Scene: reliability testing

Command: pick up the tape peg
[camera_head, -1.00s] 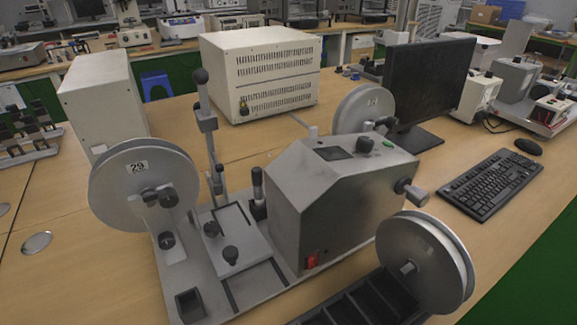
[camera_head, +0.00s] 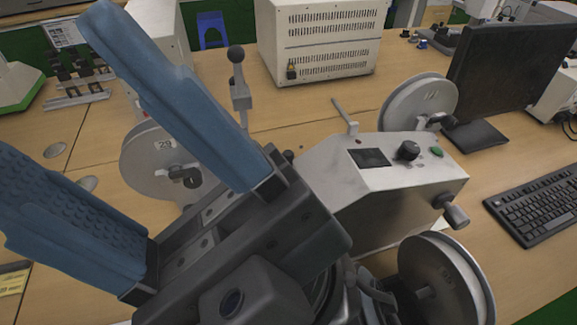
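No single thing stands out clearly as the tape peg. A grey reel (camera_head: 140,155) marked with a number sits on a dark hub at the left of the machine, partly behind my gripper. A second reel (camera_head: 405,105) stands at the back right, and a third reel (camera_head: 462,270) with a short hub stands at the front right. The grey machine body (camera_head: 385,195) has a black knob on top and a crank at its right. My gripper (camera_head: 52,105) has two blue fingers spread wide apart, with nothing between them. It is raised and hides much of the machine's base.
A beige vented box (camera_head: 330,45) stands behind the machine. A black monitor (camera_head: 510,75) and a keyboard (camera_head: 540,205) are at the right. A thin upright post with a ball top (camera_head: 236,55) rises behind my gripper. Bare table shows at the left.

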